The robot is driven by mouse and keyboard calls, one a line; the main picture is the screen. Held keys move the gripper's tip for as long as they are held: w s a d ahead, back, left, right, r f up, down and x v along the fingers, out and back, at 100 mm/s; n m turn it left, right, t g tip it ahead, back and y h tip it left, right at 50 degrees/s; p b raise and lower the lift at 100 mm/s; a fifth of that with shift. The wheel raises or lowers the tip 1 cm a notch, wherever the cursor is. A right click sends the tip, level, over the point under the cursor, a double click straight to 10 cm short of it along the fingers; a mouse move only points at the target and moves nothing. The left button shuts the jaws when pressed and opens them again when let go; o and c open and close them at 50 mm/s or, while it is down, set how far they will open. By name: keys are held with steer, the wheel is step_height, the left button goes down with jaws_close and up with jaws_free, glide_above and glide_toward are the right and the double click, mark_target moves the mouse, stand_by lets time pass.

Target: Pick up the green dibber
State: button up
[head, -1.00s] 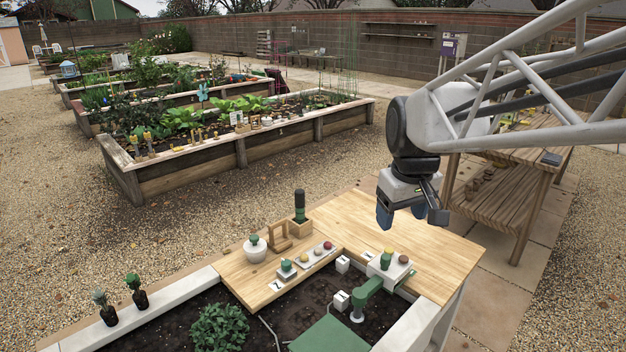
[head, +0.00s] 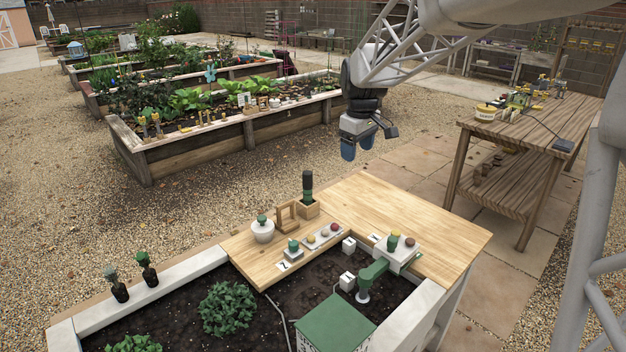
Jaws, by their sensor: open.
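The green dibber (head: 307,185) stands upright in a small wooden block holder (head: 308,209) near the back left of the wooden bench top (head: 420,222). Its dark green upper part shows; its lower end is hidden in the holder. My gripper (head: 359,146) hangs in the air with its blue fingers pointing down. In the picture it is above and to the right of the dibber, clear of it. It is open and nothing shows between the fingers.
A wooden frame (head: 287,216) and a white jar with a green knob (head: 263,231) stand left of the holder. A tray of coloured balls (head: 324,236) lies in front. A green spout (head: 371,276) stands further right. The bench's right part is bare.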

steer(key=w+a+f+n, duration=0.2)
steer(key=w+a+f, duration=0.1)
steer(key=w, duration=0.4)
steer(key=w+a+f+n, duration=0.1)
steer(key=w+a+f, duration=0.25)
steer(key=w, duration=0.25)
steer(key=n+g, duration=0.1)
steer(key=n, duration=0.3)
glide_above(307, 172)
steer(key=f, duration=0.9)
steer(key=shift+s+d+f, duration=0.1)
steer(key=shift+d+f, duration=0.1)
steer(key=shift+d, duration=0.05)
steer(key=shift+a+f, duration=0.15)
steer(key=shift+f, duration=0.05)
steer(key=shift+f, duration=0.1)
steer(key=shift+f, duration=1.15)
steer(key=shift+f, duration=0.15)
steer(key=shift+f, duration=2.5)
